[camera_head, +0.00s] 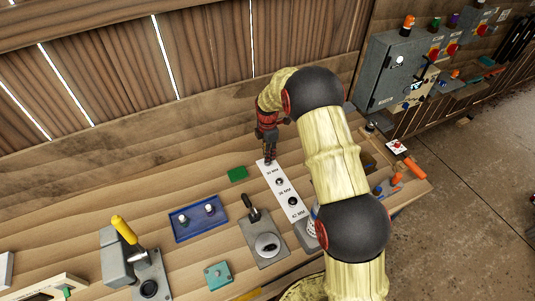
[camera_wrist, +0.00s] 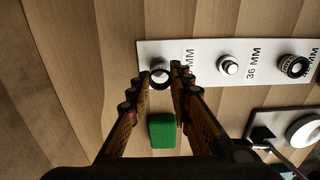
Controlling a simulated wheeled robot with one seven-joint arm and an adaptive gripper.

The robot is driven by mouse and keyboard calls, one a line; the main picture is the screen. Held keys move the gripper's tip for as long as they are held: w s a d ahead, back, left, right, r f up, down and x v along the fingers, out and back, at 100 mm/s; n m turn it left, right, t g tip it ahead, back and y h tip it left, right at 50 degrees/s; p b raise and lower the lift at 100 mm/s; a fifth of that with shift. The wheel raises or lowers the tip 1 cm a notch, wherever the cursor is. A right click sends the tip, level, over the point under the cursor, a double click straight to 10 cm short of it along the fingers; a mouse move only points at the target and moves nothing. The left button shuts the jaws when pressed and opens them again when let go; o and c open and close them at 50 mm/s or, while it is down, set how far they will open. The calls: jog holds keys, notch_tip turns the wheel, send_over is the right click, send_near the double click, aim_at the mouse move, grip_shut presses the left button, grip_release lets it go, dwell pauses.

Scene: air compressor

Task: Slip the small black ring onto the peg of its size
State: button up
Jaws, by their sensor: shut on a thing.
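A white strip (camera_head: 268,174) with pegs and size labels lies on the wooden bench, and it also shows in the wrist view (camera_wrist: 208,48). My gripper (camera_head: 269,158) points down at the strip's far end. In the wrist view, my gripper's fingertips (camera_wrist: 160,78) are on either side of the small black ring (camera_wrist: 159,86), whose dark edge shows around the pale end peg (camera_wrist: 159,71). I cannot tell how far down the ring sits. The middle peg (camera_wrist: 228,64), by the 36 MM label, is silver. The far peg (camera_wrist: 294,66) has a dark ring around it.
A green block (camera_wrist: 162,131) lies beside the strip. A blue tray (camera_head: 200,230) with two small pieces and a lever plate (camera_head: 264,240) stand nearer. A grey control box (camera_head: 392,70) stands at the back right. Bare bench lies left of the green block.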

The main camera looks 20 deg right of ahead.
jog(key=shift+f+b, duration=0.7)
jog(key=shift+f, duration=0.55)
dwell(0.5)
jog(key=o, duration=0.9)
jog(key=shift+o, duration=0.3)
notch_tip(320, 180, up, 12)
dwell(0.4)
